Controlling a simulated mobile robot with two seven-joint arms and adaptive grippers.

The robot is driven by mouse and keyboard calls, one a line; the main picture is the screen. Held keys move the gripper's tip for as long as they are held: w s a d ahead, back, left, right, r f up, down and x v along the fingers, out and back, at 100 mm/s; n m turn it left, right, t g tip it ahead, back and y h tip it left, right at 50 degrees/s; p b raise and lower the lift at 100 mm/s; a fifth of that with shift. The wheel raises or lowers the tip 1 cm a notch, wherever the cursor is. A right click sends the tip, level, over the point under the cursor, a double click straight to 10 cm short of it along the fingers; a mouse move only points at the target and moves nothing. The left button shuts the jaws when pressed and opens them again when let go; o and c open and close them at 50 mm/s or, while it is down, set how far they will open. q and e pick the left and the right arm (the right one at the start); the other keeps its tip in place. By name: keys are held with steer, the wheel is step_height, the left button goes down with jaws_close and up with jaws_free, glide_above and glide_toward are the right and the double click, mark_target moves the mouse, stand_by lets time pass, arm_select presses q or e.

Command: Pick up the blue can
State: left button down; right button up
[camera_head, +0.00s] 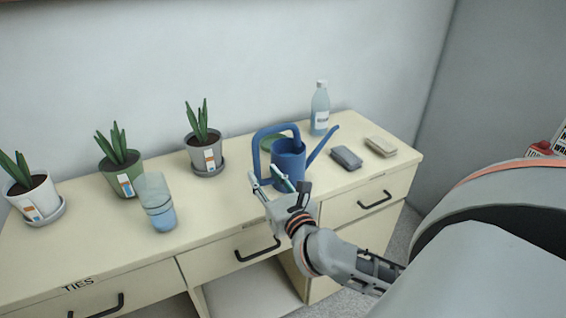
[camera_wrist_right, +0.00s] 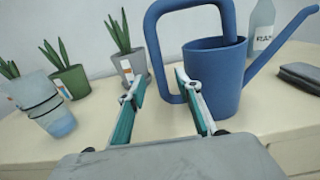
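The blue can, a blue watering can (camera_head: 289,160) with a large loop handle at its left and a spout to the right, stands upright on the cream cabinet (camera_head: 236,213). In the right wrist view the blue can (camera_wrist_right: 216,85) is close, just beyond and to the right of the fingers. My right gripper (camera_head: 268,179) is open and empty in front of the can, its fingers (camera_wrist_right: 158,88) apart near the lower part of the handle. I cannot tell whether a finger touches the handle. My left gripper is not in view.
Potted plants (camera_head: 35,197) (camera_head: 120,168) (camera_head: 204,147) and a clear cup with blue bottom (camera_head: 157,204) stand left of the can. A bottle (camera_head: 320,110), dark block (camera_head: 346,157) and beige block (camera_head: 381,146) are to its right.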

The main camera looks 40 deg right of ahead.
mark_target(258, 168)
steer(key=x, duration=0.5)
steer(key=shift+w+f, duration=0.1)
steer(key=shift+w, duration=0.25)
jaws_close()
